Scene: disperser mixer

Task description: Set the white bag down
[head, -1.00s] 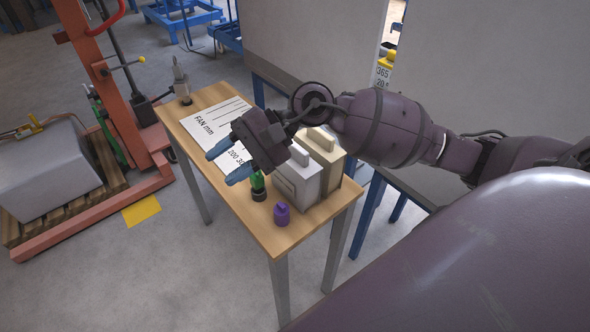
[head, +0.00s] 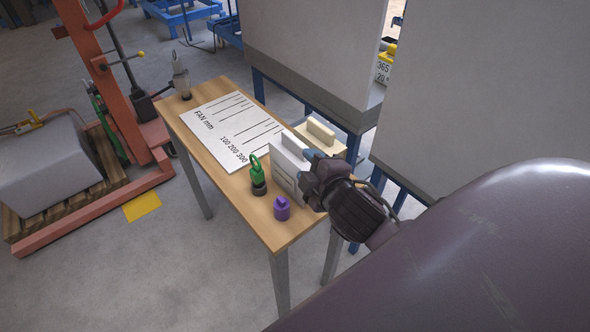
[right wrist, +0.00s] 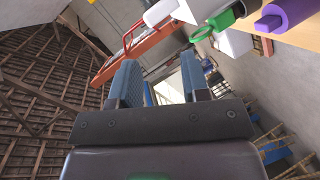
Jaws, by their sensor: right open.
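The white bag (head: 289,165), a pale block with a raised grip on top, stands upright on the wooden table (head: 240,208). A beige bag (head: 326,140) of similar shape stands behind it to the right. My right gripper (head: 312,162) is at the right side of the white bag and hides part of it. I cannot tell whether they touch. In the right wrist view my right gripper (right wrist: 161,82) has its two blue fingers apart with nothing between them. My left gripper is not in view.
A green ringed item (head: 258,175) and a purple weight (head: 282,208) stand close to the white bag. A white printed sheet (head: 228,125) covers much of the table, with a grey tool (head: 181,78) at its far end. Large grey panels (head: 310,50) stand behind.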

